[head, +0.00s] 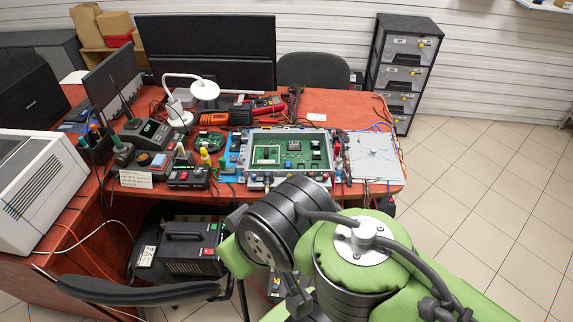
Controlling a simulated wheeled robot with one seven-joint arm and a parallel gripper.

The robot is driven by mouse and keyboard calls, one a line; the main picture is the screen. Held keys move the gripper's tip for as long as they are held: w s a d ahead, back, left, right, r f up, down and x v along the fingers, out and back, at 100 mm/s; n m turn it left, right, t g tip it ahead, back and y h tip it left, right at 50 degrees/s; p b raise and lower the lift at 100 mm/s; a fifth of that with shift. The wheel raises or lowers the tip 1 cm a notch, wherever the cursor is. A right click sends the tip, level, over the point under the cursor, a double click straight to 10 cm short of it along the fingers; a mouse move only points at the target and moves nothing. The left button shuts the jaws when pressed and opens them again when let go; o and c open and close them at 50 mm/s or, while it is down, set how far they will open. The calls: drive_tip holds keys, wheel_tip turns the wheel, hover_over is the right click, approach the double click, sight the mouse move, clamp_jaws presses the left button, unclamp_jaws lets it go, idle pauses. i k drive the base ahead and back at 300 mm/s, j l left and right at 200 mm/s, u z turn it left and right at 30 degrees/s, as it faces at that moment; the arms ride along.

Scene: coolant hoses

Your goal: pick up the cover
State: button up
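A flat light-grey plate, which looks like the cover (374,158), lies on the right end of the red table. It has a few small dark marks, and cables run around its edges. To its left is an open metal housing (262,182) with a green circuit board (293,152) exposed inside. My green and black arm rises from the bottom right, in front of the table's near edge. I cannot make out my gripper's fingers. Nothing of mine is seen touching the plate.
The red table (325,102) is crowded on the left with instruments, a lamp (203,90), a multimeter (264,104) and screwdrivers. A drawer cabinet (402,68) stands behind right and a chair (313,70) behind. Tiled floor (480,190) is clear on the right.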

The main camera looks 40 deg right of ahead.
sight(371, 167)
drive_tip(key=k+z, duration=0.1)
drive_tip(key=z, duration=2.1)
